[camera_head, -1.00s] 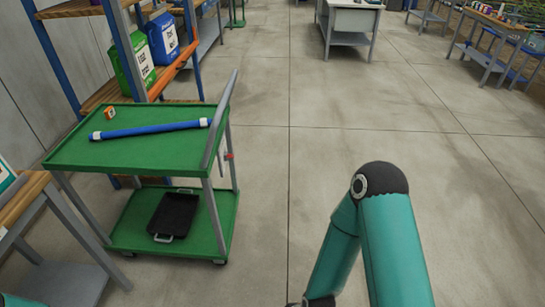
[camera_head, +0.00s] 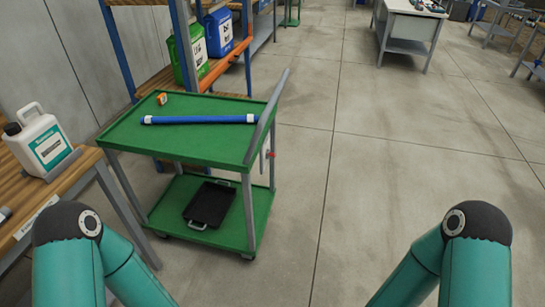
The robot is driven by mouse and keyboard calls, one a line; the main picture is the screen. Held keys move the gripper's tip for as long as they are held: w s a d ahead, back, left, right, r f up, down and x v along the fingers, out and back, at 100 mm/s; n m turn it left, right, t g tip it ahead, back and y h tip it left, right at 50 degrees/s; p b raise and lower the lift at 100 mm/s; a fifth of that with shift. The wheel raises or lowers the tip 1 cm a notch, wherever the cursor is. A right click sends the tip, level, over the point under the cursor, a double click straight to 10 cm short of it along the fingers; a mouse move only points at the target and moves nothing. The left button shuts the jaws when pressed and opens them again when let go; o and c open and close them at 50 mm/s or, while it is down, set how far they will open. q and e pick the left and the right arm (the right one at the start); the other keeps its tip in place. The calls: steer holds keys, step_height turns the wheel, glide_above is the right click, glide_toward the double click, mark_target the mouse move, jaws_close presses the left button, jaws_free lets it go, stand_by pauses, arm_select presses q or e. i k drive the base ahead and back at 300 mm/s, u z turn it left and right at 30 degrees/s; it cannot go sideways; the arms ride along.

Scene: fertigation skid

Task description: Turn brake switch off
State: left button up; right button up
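A green two-shelf cart (camera_head: 190,147) stands left of centre, with a grey upright handle (camera_head: 266,118) at its right end. A small red part (camera_head: 272,155) sticks out on the cart's right side below the handle; it may be the brake switch, but it is too small to tell its position. Only the teal elbow links of my two arms show at the bottom left and bottom right. Neither gripper is in the picture, and nothing of mine visibly touches the cart.
A blue tube (camera_head: 200,119) and a small orange item (camera_head: 162,99) lie on the cart's top; a black tray (camera_head: 209,203) is on its lower shelf. A wooden table with a white jug (camera_head: 40,143) is at left. A shelf rack stands behind.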

mark_target(268, 153)
steer(key=z, duration=0.15)
steer(key=i, duration=1)
steer(key=u, duration=1.2)
steer(key=k, duration=0.9)
steer(key=z, duration=0.3)
steer(key=i, duration=1)
steer(key=z, duration=0.1)
